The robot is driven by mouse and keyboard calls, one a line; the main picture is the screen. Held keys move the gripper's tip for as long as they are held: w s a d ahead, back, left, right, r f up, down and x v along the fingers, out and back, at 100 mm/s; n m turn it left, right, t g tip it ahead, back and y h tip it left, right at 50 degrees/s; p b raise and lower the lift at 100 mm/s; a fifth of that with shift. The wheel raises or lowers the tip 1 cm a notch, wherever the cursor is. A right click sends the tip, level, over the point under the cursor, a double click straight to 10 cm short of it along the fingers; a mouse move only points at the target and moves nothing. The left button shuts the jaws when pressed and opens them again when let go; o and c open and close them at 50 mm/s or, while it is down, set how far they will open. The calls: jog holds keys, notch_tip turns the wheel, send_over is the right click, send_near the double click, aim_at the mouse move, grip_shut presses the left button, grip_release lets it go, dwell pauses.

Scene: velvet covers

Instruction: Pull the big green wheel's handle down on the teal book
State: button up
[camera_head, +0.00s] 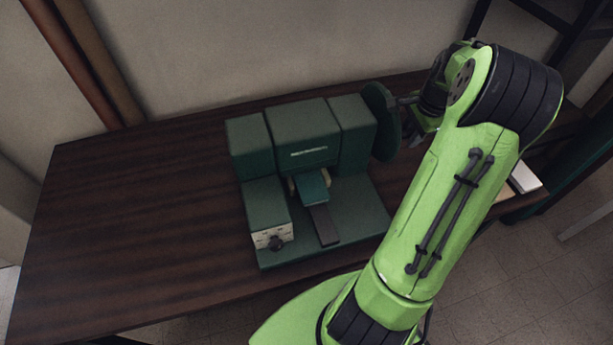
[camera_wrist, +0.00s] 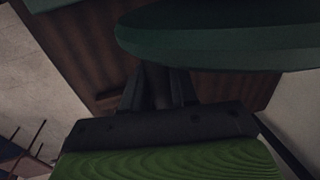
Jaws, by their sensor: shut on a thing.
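The big green wheel (camera_head: 381,122) stands upright on the right side of a dark green press (camera_head: 303,133). Its handle (camera_head: 408,100) sticks out to the right, near the wheel's upper edge. My gripper (camera_head: 414,103) is shut on the handle, partly hidden by my arm. In the wrist view the wheel (camera_wrist: 215,38) fills the upper right, and my gripper's fingers (camera_wrist: 158,88) close around the dark handle just below its rim. The teal book (camera_head: 312,186) lies in the press, under the upper block, at the front middle.
The press stands on a dark wooden table (camera_head: 140,220), whose left part is clear. White items (camera_head: 524,178) lie at the table's right, beyond my arm. A wall is behind.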

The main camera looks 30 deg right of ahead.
jog(key=shift+f, duration=0.25)
jog(key=shift+s+f+b, duration=0.15)
jog(key=shift+f+b, duration=0.2)
jog(key=shift+f, duration=0.25)
jog(key=shift+s+f+b, duration=0.1)
jog(key=shift+f+b, duration=0.25)
jog(key=shift+f, duration=0.15)
jog(key=shift+f+b, duration=0.35)
jog(key=shift+f, duration=0.2)
